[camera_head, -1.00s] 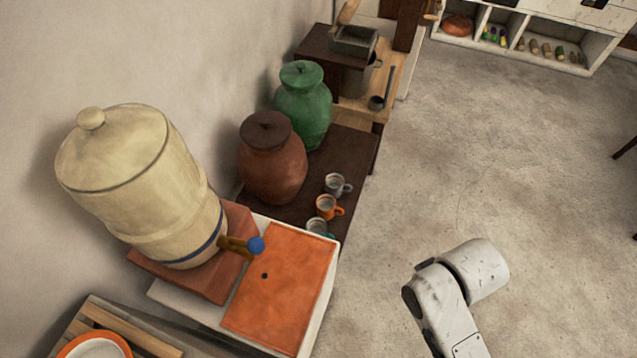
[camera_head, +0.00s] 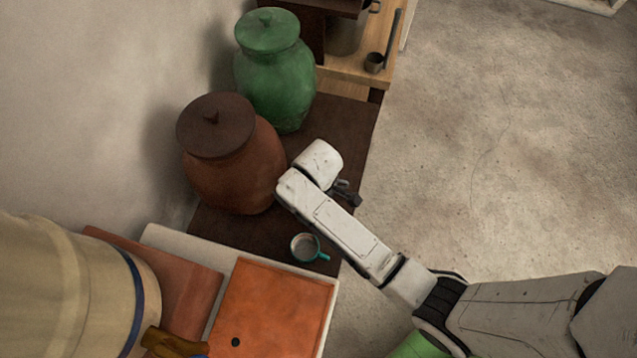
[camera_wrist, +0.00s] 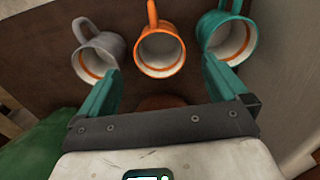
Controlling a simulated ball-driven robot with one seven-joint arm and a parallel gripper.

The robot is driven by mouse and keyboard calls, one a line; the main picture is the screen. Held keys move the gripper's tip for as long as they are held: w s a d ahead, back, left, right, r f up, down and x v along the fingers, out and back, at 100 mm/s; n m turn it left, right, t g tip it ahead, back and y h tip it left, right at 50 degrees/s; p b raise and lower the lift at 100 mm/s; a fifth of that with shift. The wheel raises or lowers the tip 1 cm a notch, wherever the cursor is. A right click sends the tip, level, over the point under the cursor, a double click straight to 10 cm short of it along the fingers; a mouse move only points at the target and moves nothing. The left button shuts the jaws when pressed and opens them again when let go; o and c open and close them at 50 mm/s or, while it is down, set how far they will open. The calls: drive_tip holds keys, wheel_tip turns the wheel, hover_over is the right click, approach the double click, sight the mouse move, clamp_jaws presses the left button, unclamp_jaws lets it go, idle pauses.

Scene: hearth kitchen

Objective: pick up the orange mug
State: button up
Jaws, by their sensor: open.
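The orange mug (camera_wrist: 160,50) stands on the dark brown table in the wrist view, between a grey mug (camera_wrist: 97,54) on its left and a teal mug (camera_wrist: 227,36) on its right. Its handle points to the top of that picture. My gripper (camera_wrist: 160,82) is open, with its teal fingers apart and the orange mug beyond and between their tips. Nothing is held. In the head view my arm hides the orange and grey mugs; the teal mug (camera_head: 306,248) shows there. My gripper (camera_head: 346,194) is mostly hidden by my arm there.
A brown lidded jar (camera_head: 230,160) and a green jar (camera_head: 273,70) stand at the back of the dark table (camera_head: 345,115). An orange-topped board (camera_head: 270,310) borders the near end. Open floor (camera_head: 480,150) lies to the right.

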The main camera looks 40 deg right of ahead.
wheel_tip(320, 180, down, 10)
drive_tip(key=shift+d+r+b, duration=0.1)
drive_tip(key=shift+r+b, duration=0.05)
drive_tip(key=shift+b, duration=1.05)
drive_tip(key=c, duration=0.9)
